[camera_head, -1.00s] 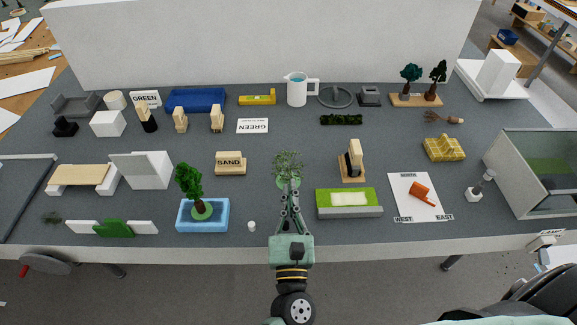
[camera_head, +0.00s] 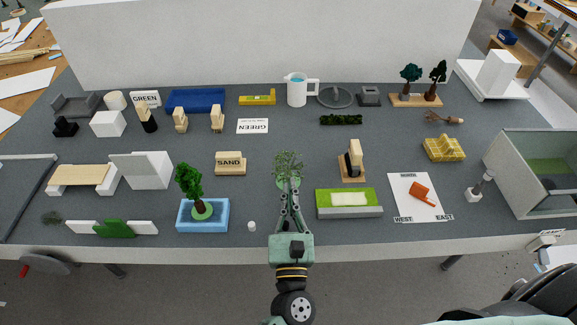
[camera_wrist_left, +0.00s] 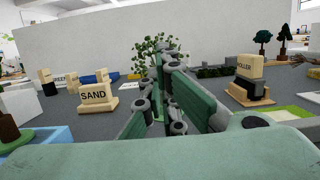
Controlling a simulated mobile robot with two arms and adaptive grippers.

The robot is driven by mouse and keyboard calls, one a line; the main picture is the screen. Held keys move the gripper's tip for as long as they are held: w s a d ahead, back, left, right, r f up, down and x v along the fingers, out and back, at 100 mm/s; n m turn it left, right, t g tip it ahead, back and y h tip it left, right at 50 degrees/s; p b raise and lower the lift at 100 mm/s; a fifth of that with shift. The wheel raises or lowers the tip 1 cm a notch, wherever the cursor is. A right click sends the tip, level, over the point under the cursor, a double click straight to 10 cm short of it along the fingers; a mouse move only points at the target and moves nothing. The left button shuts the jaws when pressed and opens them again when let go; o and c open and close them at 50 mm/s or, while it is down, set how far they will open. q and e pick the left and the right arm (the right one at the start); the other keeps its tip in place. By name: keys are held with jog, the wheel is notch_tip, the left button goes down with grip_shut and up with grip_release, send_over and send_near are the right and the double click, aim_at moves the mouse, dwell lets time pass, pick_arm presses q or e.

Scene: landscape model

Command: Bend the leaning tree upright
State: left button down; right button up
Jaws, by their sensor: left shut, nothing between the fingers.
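A small tree (camera_head: 287,165) with sparse green leaves and a round green base stands mid-table in the head view. My left gripper (camera_head: 289,186) reaches in from the front with its fingers shut and empty, the tips at the near side of this tree. In the left wrist view the leafy crown (camera_wrist_left: 148,52) shows behind the shut fingers (camera_wrist_left: 166,58), which hide its trunk. I cannot tell whether they touch it. A denser tree (camera_head: 188,180) on a green base stands in a blue tray (camera_head: 222,226), its crown left of its base.
A SAND block (camera_head: 230,168) stands left of the sparse tree, and a block on a wooden base (camera_head: 352,172) stands right. A green-topped planter (camera_head: 348,211) lies right of my gripper and a small white cup (camera_head: 252,226) left.

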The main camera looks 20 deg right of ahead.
aim_at(289, 176)
pick_arm(q)
jog(key=shift+w+d+r+p, duration=0.1)
jog(key=shift+w+d+r, duration=0.1)
jog(key=shift+w+r, duration=0.5)
jog(key=shift+w+d+r+p, duration=0.1)
jog(key=shift+w+d+r, duration=0.15)
jog(key=shift+w+r, duration=0.4)
jog(key=shift+w+d+r+p, duration=0.1)
jog(key=shift+w+d+r, duration=0.1)
jog(key=shift+w+r, duration=0.5)
jog(key=shift+s+a+f+b, duration=0.2)
jog(key=shift+s+f+b, duration=0.4)
jog(key=shift+f, duration=0.15)
jog(key=shift+s+a+f+b, duration=0.2)
jog(key=shift+s+f+b, duration=0.4)
jog(key=shift+s+f, duration=0.15)
jog(key=shift+s+a+f+b, duration=0.25)
jog(key=shift+s+f+b, duration=0.45)
jog(key=shift+s, duration=0.1)
jog(key=shift+s+a+f+b, duration=0.2)
jog(key=shift+s+f+b, duration=0.35)
jog(key=shift+s+f, duration=0.2)
jog(key=shift+s, duration=0.1)
jog(key=shift+s+a, duration=0.1)
